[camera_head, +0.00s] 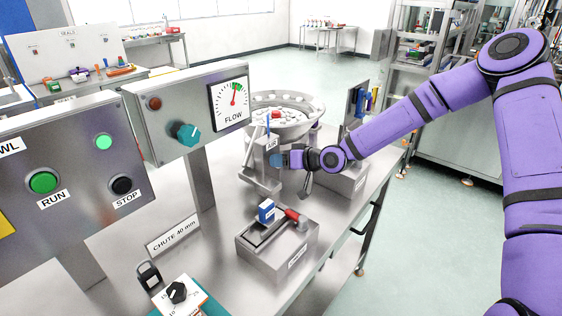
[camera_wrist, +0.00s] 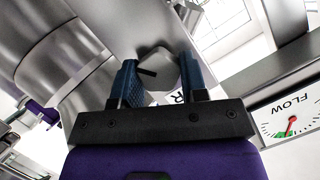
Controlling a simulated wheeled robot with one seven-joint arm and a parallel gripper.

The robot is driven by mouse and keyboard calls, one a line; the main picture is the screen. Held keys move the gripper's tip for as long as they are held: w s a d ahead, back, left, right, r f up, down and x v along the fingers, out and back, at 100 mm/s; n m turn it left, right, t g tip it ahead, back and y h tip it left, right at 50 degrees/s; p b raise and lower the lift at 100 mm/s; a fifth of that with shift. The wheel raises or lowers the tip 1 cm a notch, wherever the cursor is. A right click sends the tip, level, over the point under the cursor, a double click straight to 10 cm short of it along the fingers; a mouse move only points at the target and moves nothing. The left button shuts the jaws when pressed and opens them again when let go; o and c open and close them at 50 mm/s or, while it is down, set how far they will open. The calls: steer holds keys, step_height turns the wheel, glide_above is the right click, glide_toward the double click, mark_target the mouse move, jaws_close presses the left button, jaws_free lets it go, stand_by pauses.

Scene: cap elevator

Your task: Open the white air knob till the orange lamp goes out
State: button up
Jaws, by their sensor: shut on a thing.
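The white air knob (camera_wrist: 160,60), with a dark pointer line on its face, sits between the blue fingers of my gripper (camera_wrist: 159,68) in the wrist view. The fingers are closed on its sides. In the head view my gripper (camera_head: 278,160) reaches from the right to the metal post below the AIR label (camera_head: 271,143), and its fingers hide the knob. A dull red-brown lamp (camera_head: 154,103) on the flow panel looks unlit; I cannot tell if it is the orange lamp. The flow gauge (camera_head: 230,103) has its red needle near upright, by a green band.
A round bowl feeder (camera_head: 285,112) stands behind the post. A teal knob (camera_head: 188,134) is on the flow panel. A metal box (camera_head: 278,250) with a blue block and a red part stands in front. The run panel (camera_head: 75,180) is at left.

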stand_by(0.3)
steer(key=o, duration=0.9)
steer(key=v, duration=1)
steer(key=shift+s+d+r, duration=0.1)
steer(key=shift+s+d, duration=0.15)
steer(key=shift+d, duration=0.1)
